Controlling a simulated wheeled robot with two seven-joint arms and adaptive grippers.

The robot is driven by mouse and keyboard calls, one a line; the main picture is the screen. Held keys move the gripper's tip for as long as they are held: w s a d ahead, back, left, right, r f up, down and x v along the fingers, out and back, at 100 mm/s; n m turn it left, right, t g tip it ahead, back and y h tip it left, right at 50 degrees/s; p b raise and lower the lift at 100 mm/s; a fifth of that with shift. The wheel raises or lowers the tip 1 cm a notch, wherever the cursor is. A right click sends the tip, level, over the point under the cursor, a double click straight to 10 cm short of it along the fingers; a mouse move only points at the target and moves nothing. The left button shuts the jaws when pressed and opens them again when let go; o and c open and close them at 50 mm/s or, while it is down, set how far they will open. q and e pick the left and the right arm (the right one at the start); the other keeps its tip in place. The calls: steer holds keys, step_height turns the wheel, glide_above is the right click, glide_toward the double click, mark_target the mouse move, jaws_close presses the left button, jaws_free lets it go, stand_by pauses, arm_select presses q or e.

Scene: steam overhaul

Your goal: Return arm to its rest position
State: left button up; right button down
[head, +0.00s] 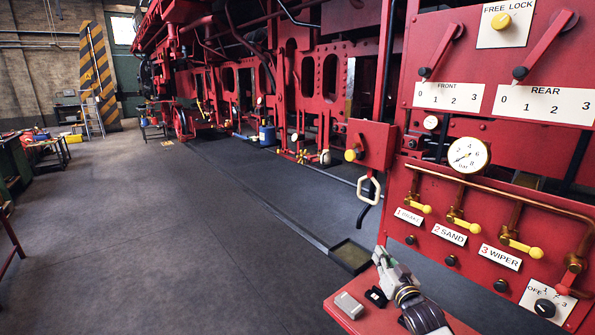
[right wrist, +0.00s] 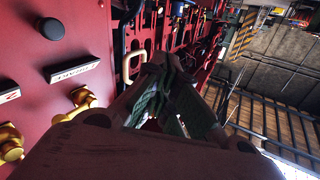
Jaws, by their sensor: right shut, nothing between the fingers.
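My right gripper (head: 381,256) is in the lower right of the head view, in front of the red control panel (head: 405,213) and above a small red shelf (head: 338,318). Its fingers are shut and empty, pointing up and away. In the right wrist view the closed fingers (right wrist: 160,88) show in the middle, with the panel to their left. The gripper appears apart from the panel's handles. My left gripper is not in view.
The panel bears yellow-handled valves (head: 425,208), a pressure gauge (head: 469,154), two levers (head: 440,52) and a pale loop handle (head: 369,191). A grey box (head: 349,305) lies on the shelf. The floor (head: 150,240) to the left is free. A red locomotive frame (head: 300,85) stands behind.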

steer(key=s+a+f+n+g+h, duration=0.15)
steer(key=s+f+g, duration=0.35)
steer(key=s+f, duration=0.5)
steer(key=s+a+f+g+h, duration=0.15)
steer(key=s+f+g, duration=0.4)
steer(key=s, duration=0.85)
steer(key=s+f+g, duration=0.2)
steer(key=s+g, duration=0.2)
steer(key=s, duration=0.9)
step_height(320, 180, down, 30)
steer(key=s+g+p, duration=0.1)
steer(key=s+p, duration=0.1)
steer(key=p, duration=0.1)
arm_select(q)
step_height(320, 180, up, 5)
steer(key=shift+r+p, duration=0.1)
steer(key=shift+p, duration=1.05)
arm_select(e)
steer(key=s+d+f, duration=0.1)
steer(key=s+f, duration=0.7)
steer(key=s, duration=0.3)
steer(key=s+d+f+n+g, duration=0.1)
steer(key=s+d+f, duration=0.1)
steer(key=s+f, duration=0.7)
steer(key=shift+s+d+f, duration=0.3)
steer(key=shift+s, duration=0.95)
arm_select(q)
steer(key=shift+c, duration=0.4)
